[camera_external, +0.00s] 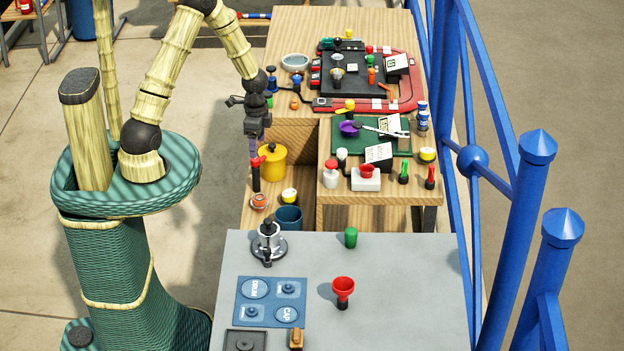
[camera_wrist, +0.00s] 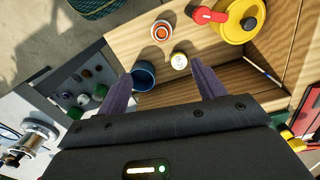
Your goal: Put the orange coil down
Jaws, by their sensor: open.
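My gripper (camera_external: 254,148) hangs above the shelf beside the yellow pot. In the wrist view my gripper (camera_wrist: 162,76) has its two purple fingers spread wide, with nothing held between them.
A grey table (camera_external: 400,285) is in front, a cluttered raised wooden bench (camera_external: 380,188) to the right. Blue rails (camera_external: 522,230) border the right.

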